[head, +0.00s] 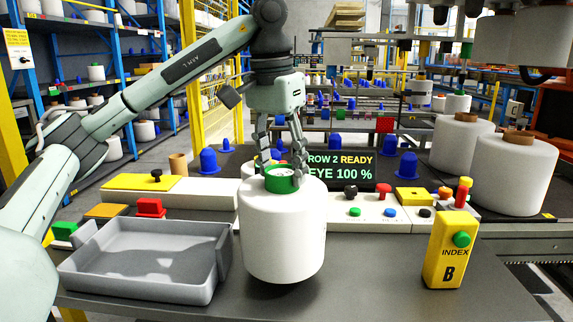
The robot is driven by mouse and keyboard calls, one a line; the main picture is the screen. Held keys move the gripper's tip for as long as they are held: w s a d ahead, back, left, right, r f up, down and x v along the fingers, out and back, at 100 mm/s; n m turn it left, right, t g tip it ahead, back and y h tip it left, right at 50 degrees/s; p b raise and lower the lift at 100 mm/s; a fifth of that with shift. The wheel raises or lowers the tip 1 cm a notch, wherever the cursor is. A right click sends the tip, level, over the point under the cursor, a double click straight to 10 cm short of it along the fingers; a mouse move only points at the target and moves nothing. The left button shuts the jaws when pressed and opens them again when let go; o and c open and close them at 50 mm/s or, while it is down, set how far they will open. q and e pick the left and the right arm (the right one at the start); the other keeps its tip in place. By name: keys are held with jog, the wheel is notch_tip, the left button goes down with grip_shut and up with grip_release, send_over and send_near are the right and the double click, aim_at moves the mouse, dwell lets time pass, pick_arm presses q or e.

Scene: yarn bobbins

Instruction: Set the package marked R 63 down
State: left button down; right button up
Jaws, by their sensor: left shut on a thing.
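My left gripper (280,172) comes down from above and is shut on the green core at the top of a large white yarn bobbin (284,232). The bobbin hangs upright, and a dark shadow shows under it on the grey table (380,290), so it looks slightly above the surface. I see no R 63 marking on any thing in view. My right gripper is not in view.
A grey tray (75,272) lies left of the bobbin. A yellow INDEX B box (450,248) with a green button stands to the right. A button panel (365,222) and a display (340,166) are behind. Large bobbins (515,175) stand at right.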

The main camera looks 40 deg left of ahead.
pick_arm(q)
jog(key=shift+f, duration=1.8)
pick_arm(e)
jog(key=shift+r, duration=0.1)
pick_arm(q)
jog(key=shift+f, duration=0.1)
jog(key=c, duration=0.9)
grip_release()
jog(key=shift+o, duration=1.3)
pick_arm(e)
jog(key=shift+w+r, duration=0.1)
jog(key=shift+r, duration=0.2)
pick_arm(q)
jog(key=r, duration=0.3)
jog(key=r+p, duration=0.1)
jog(key=r, duration=0.1)
jog(key=shift+s+r, duration=0.35)
jog(key=r+p, duration=0.1)
jog(key=r, duration=0.1)
jog(key=r+p, duration=0.1)
jog(key=r, duration=0.1)
jog(key=r+p, duration=0.1)
jog(key=r, duration=0.1)
jog(key=shift+s, duration=0.4)
jog(key=shift+r, duration=0.15)
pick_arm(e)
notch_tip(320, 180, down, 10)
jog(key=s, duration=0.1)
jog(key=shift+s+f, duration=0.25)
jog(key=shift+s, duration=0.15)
